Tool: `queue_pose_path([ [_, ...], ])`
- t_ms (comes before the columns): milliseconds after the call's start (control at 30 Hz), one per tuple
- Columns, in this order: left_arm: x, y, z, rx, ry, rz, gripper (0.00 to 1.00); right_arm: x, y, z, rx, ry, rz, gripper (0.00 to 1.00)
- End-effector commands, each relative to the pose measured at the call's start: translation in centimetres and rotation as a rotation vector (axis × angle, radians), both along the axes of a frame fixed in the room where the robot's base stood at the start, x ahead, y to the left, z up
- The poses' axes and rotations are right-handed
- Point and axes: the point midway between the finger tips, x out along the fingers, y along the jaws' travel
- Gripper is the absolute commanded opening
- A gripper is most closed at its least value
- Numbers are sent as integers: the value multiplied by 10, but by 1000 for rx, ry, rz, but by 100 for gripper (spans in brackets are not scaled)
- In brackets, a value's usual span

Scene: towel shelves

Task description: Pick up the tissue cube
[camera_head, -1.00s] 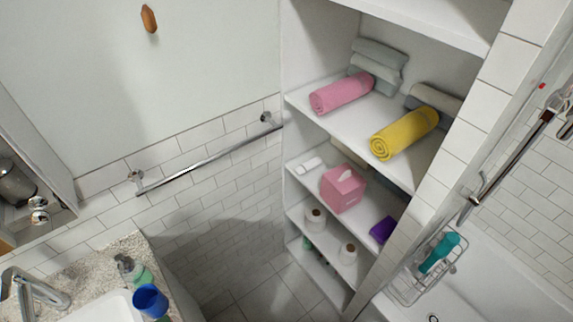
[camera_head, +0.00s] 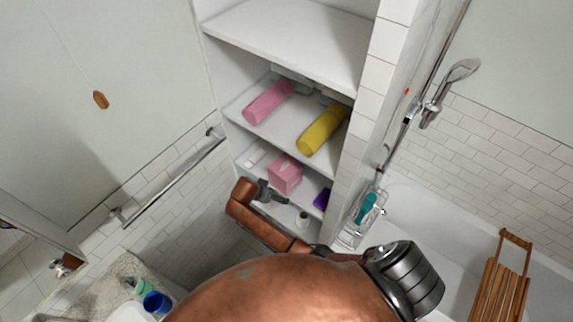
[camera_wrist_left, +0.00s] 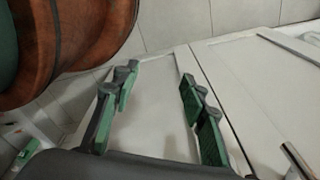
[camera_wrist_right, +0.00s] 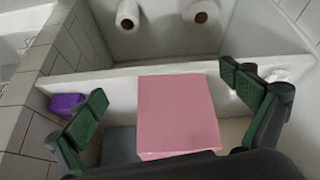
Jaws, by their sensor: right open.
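The pink tissue cube (camera_head: 285,175) stands on a shelf below the rolled towels. In the right wrist view the tissue cube (camera_wrist_right: 178,113) lies ahead, between the spread green-padded fingers of my right gripper (camera_wrist_right: 163,88). There are gaps on both sides, and the fingers do not touch it. In the head view my right gripper (camera_head: 272,193) is at the shelf front, just in front of and below the cube. My left gripper (camera_wrist_left: 156,80) shows only in its own wrist view, open and empty, facing white panels away from the cube.
A purple item (camera_head: 322,198) lies right of the cube and a small white roll (camera_head: 254,158) lies left. A toilet roll (camera_head: 302,219) stands on the shelf below. Pink (camera_head: 268,102) and yellow (camera_head: 322,130) towels lie above. A tiled wall edge (camera_head: 352,150) bounds the shelves on the right.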

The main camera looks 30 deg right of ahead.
Motion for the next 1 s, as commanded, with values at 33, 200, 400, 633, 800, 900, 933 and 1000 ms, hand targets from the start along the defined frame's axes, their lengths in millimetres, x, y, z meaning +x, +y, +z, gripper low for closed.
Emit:
queue_pose_path([
  [33, 1, 0, 15, 0, -1, 0, 40, 6, 3, 36, -5, -31, -45, 100],
  [200, 3, 0, 25, 0, -3, -1, 40, 12, 4, 83, -18, -85, -149, 100],
  [400, 6, 0, 36, -1, -6, -1, 40, 22, -25, 89, -23, -92, -166, 100],
  [633, 6, -1, 53, -2, -7, -1, 40, 41, -69, 89, -23, -93, -164, 100],
  [800, 7, -3, 59, -3, -8, -1, 40, 50, -89, 87, -20, -92, -162, 100],
  [900, 7, -2, 60, -3, -8, -1, 40, 52, -94, 86, -19, -92, -161, 100],
  [933, 7, -2, 61, -3, -8, -1, 40, 53, -95, 86, -19, -91, -161, 100],
  [1000, 7, -3, 62, -3, -8, -1, 40, 55, -99, 86, -19, -91, -161, 100],
])
